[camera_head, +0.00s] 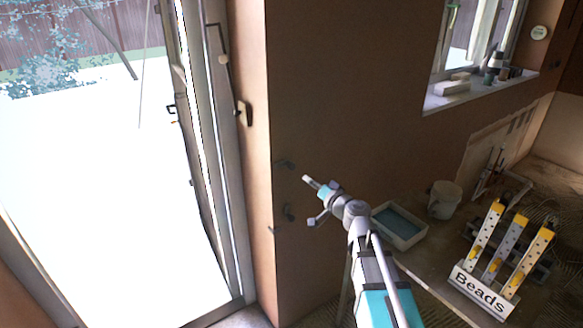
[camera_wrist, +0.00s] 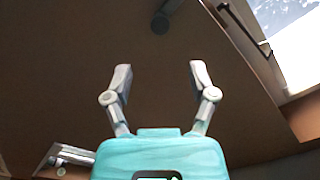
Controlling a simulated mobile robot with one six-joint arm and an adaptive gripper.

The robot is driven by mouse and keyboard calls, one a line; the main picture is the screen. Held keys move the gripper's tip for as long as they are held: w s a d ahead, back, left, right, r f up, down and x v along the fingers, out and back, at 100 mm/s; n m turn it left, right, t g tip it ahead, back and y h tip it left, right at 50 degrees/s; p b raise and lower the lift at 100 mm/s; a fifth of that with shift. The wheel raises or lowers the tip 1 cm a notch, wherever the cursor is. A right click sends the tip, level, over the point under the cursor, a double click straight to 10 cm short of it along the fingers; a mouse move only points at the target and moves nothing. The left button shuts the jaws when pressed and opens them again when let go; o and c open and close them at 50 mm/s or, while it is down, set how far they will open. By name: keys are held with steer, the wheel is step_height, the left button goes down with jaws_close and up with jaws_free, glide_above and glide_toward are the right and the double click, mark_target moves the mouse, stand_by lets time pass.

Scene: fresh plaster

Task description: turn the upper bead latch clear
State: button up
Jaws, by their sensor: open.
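My gripper (camera_head: 311,201) is raised in front of the brown wall, its two fingers spread and empty. In the wrist view my gripper (camera_wrist: 161,74) shows a clear gap between its fingertips. I cannot tell for certain which fitting is the upper bead latch.
A glazed door (camera_head: 222,150) stands left of the wall. A bench below right bears a blue-lined tray (camera_head: 398,226), a white bucket (camera_head: 444,200) and a rack signed "Beads" (camera_head: 478,292) with yellow-tipped perforated strips. A windowsill (camera_head: 460,99) with objects is at upper right.

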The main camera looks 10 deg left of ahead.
mark_target(293, 168)
steer(key=x, duration=1.1)
steer(key=shift+w+a, duration=0.15)
steer(key=shift+w, duration=0.1)
jaws_close()
